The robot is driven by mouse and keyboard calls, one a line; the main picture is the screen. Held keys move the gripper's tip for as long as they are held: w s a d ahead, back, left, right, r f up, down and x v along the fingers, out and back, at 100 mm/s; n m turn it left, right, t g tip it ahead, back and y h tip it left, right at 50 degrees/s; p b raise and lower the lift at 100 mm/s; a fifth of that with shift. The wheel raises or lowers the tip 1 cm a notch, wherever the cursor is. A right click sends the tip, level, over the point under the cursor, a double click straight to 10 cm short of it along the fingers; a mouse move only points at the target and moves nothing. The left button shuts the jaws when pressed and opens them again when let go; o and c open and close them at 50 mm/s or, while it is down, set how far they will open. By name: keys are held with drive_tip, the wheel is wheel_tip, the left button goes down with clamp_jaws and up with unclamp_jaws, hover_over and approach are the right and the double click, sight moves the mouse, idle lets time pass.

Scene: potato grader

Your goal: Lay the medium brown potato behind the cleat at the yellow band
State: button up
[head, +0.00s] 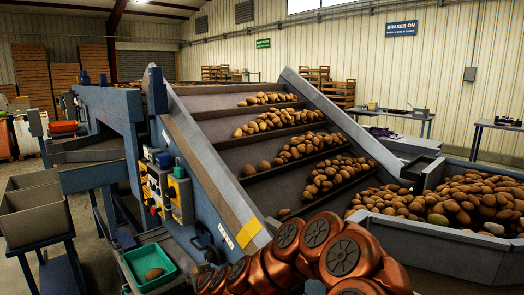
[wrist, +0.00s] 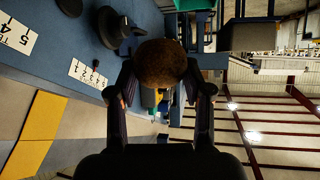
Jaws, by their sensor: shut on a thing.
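In the wrist view my gripper (wrist: 162,85) is shut on a round brown potato (wrist: 160,64), one finger on each side of it. The potato is in the air, apart from the belt. The yellow band (head: 240,226) is painted on the grader's blue-grey side rail near its lower end; yellow also shows in the wrist view (wrist: 38,125) at the left. The inclined belt (head: 232,128) carries dark cross cleats with potatoes resting along them. A lone potato (head: 284,212) lies low on the belt near the band. In the head view my gripper cannot be made out.
A green tray (head: 136,254) holding one potato (head: 154,273) stands beside the grader's control box (head: 168,192). A large bin (head: 440,240) heaped with potatoes is at the lower right. My copper arm covers the belt's lower end. Grey bins (head: 38,212) stand at the left.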

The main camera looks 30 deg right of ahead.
wheel_tip(320, 180, up, 8)
drive_tip(key=p, duration=0.6)
drive_tip(key=shift+f, duration=0.4)
drive_tip(key=s+d+r+n+g+y, duration=0.1)
drive_tip(key=d+r+n+y, duration=0.3)
drive_tip(key=d+r, duration=2.1)
drive_tip(key=d+y, duration=0.1)
drive_tip(key=d, duration=0.2)
drive_tip(key=shift+s+d+r+n, duration=0.15)
drive_tip(key=shift+d+n, duration=0.2)
drive_tip(key=shift+n, duration=0.05)
